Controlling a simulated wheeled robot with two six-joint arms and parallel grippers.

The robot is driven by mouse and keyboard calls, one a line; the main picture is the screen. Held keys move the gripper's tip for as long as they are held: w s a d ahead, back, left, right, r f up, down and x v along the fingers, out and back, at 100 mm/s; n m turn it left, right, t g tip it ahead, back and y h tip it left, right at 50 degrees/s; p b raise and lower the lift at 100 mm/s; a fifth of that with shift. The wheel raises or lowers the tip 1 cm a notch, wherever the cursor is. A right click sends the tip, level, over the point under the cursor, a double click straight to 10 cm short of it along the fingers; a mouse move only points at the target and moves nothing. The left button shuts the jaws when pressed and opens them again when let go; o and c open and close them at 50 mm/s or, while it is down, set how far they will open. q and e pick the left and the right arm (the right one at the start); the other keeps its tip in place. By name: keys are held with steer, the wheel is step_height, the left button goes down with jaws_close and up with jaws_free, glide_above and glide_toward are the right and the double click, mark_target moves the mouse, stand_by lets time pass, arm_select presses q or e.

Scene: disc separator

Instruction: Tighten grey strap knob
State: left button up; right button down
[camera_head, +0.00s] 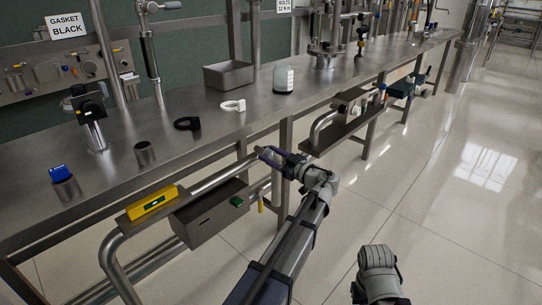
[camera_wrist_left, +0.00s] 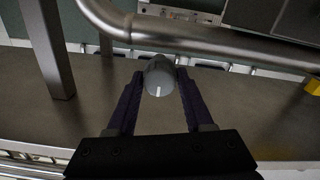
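A grey rounded knob (camera_wrist_left: 159,76) with a white line on its face is in the middle of the left wrist view. My left gripper (camera_wrist_left: 160,74) has its two dark fingers on either side of the knob, open, with narrow gaps that seem to separate them from it. In the head view my left gripper (camera_head: 272,156) is at the front edge of the steel bench, by the end of a front pipe. The knob cannot be made out clearly there. I cannot see a strap for certain.
The steel bench (camera_head: 110,185) carries a black ring clamp (camera_head: 187,123), a white ring clamp (camera_head: 233,105), a jar (camera_head: 283,79) and a steel tray (camera_head: 229,75). A yellow level (camera_head: 152,203) and a grey box (camera_head: 212,212) sit along the front. The floor (camera_head: 440,190) at right is clear.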

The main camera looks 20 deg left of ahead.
arm_select(q)
jaws_close()
